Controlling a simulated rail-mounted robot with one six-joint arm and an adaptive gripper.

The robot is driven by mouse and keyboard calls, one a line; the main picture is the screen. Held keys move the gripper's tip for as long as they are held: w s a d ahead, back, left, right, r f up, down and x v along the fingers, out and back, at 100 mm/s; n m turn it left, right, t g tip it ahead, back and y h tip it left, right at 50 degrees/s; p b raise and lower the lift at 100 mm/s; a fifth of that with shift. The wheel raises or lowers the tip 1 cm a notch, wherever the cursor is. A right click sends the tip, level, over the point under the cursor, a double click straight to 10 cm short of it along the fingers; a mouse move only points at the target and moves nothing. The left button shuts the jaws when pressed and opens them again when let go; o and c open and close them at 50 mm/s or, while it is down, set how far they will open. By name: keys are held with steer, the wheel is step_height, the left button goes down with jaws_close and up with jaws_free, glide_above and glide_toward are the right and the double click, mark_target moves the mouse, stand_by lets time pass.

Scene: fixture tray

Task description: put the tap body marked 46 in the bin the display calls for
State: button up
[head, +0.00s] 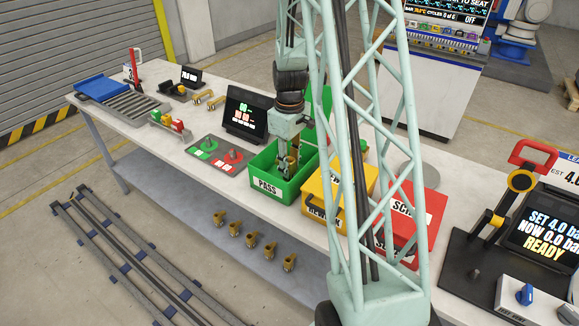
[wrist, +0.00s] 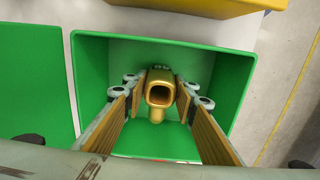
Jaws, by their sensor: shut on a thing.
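A brass tap body (wrist: 160,88) is between the finger pads of my gripper (wrist: 159,95), which is shut on it. A dark mark shows at its far end, too small to read. In the head view my gripper (head: 289,164) points down into the green bin (head: 268,187) labelled PASS. In the wrist view the green walls of this bin (wrist: 90,85) surround the tap body, above or near its floor; I cannot tell if it touches. The dark display (head: 246,113) behind the bin shows red and green blocks with text too small to read.
A yellow bin (head: 322,213) and a red bin (head: 385,252) stand right of the green one. Green and red pads (head: 217,153) with fittings lie to its left. A pressure station (head: 510,240) is at far right.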

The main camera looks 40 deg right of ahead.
steer(key=shift+f+b, duration=0.4)
steer(key=shift+f, duration=0.15)
stand_by(0.8)
steer(key=o, duration=1.7)
steer(key=shift+r, duration=0.15)
step_height(320, 180, up, 13)
steer(key=p, duration=0.6)
steer(key=shift+p, duration=0.3)
stand_by(0.4)
steer(key=shift+f, duration=0.2)
stand_by(0.5)
